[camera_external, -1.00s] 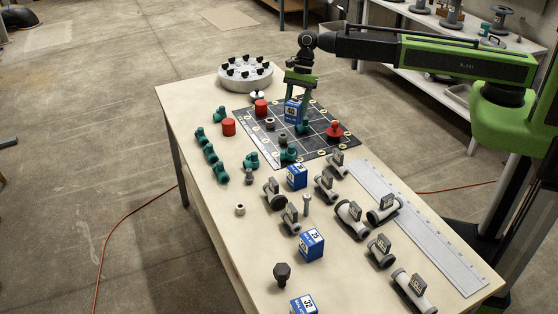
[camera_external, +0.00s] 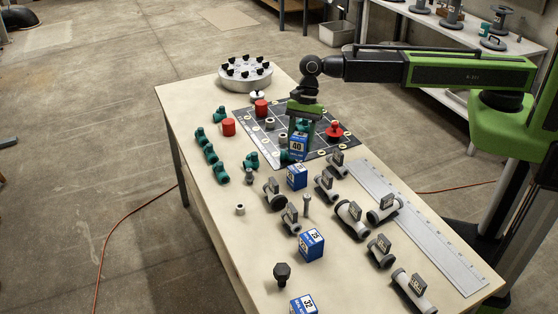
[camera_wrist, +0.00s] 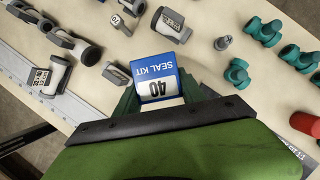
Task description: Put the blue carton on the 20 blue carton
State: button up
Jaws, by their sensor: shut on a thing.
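My gripper (camera_external: 301,140) is shut on a blue carton marked 40 (camera_external: 298,148), holding it over the near part of the dark grid mat. In the wrist view the carton (camera_wrist: 158,82) sits between my green fingers, its seal kit label showing. Just nearer the camera, a second blue carton (camera_external: 297,178) stands on the table; its number is too small to read surely. Two more blue cartons stand further forward, one marked 25 (camera_external: 311,245) and one marked 32 (camera_external: 304,304). The held carton appears apart from the second one.
Grey valves (camera_external: 325,184) stand right of the carton row, and a thin upright post (camera_external: 307,204) is close by. A long metal ruler (camera_external: 420,225) lies along the right edge.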

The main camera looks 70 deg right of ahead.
aim_at(299, 152)
jog(key=shift+a+f, duration=0.3)
jog(key=shift+a, duration=0.25)
notch_tip(299, 152, down, 4)
jog(key=b, duration=0.4)
jog(key=shift+f, duration=0.15)
jog(key=shift+r, duration=0.2)
jog(key=shift+f, duration=0.1)
jog(key=o, duration=1.4)
jog(key=shift+d+r+p, duration=0.1)
jog(key=shift+r+p, duration=0.2)
jog(key=shift+r, duration=0.1)
jog(key=p+v, duration=1)
jog(key=v, duration=0.1)
jog(key=shift+r, duration=0.2)
